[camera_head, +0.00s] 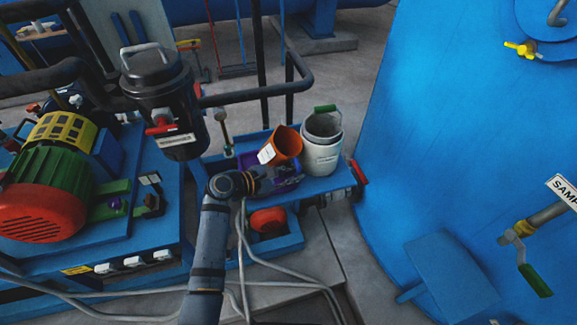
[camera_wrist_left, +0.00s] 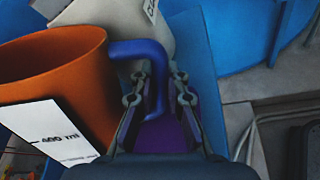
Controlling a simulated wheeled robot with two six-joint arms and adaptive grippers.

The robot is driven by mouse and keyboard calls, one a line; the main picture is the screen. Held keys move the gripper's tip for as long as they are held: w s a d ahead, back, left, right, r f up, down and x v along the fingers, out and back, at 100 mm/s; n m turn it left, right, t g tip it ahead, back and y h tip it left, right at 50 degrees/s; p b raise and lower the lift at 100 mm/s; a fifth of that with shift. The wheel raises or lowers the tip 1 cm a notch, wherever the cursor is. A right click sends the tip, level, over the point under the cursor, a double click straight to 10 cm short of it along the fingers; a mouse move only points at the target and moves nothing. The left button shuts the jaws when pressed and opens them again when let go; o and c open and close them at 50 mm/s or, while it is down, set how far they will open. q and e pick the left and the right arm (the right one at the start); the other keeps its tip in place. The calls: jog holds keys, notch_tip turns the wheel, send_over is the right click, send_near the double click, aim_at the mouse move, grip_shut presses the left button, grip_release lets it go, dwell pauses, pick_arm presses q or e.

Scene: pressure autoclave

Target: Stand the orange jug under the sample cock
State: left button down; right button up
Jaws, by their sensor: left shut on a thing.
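The orange jug (camera_head: 286,144) has a white label and a blue-purple handle. In the head view it leans a little and is over or on the blue bench, beside the pale buckets. My left gripper (camera_head: 292,181) is at its near side. In the left wrist view the handle (camera_wrist_left: 148,50) runs between the fingers (camera_wrist_left: 160,95), which are shut on it, with the jug body (camera_wrist_left: 85,75) to the left. I cannot tell whether the jug's base touches the bench. The sample cock (camera_head: 518,240), with a green lever, is on the big blue vessel at the far right. My right gripper is out of view.
Stacked pale buckets (camera_head: 322,158) stand right of the jug. A blue shelf plate (camera_head: 448,268) juts out below and left of the cock. A black canister (camera_head: 155,85) and pipes stand left. Open floor lies between bench and vessel.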

pick_arm(q)
jog(key=shift+r, duration=0.45)
jog(key=s+a+r, duration=0.3)
jog(key=s+r, duration=0.3)
jog(key=s+a+r, duration=0.3)
jog(key=s+r, duration=0.3)
jog(key=shift+s+a, duration=0.2)
jog(key=shift+a, duration=0.05)
